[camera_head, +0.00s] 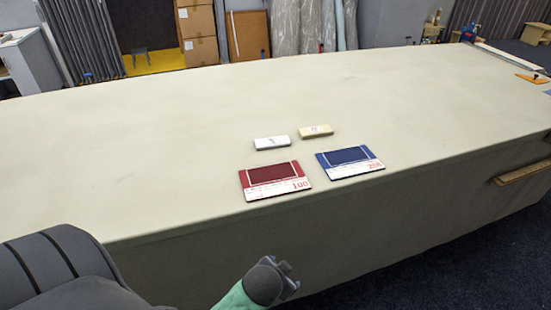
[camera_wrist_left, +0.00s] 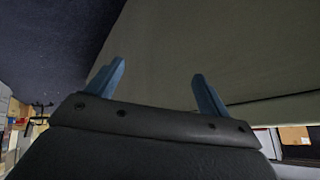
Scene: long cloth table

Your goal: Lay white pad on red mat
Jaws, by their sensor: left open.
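The white pad (camera_head: 272,142) lies flat on the table, a little behind the red mat. The red mat (camera_head: 274,180) lies near the table's front edge, with a white strip marked 100 along its front; nothing lies on it. In the left wrist view, my left gripper (camera_wrist_left: 158,70) has its two blue fingers spread apart with nothing between them. It points toward the table's cloth side, and neither pad nor mat shows there. In the head view, parts of my arm show below the front edge, short of the mat. My right gripper is not in view.
A cream pad (camera_head: 316,131) lies just right of the white pad. The long cloth table (camera_head: 130,150) is clear on the left. An orange item (camera_head: 533,79) lies at the far right.

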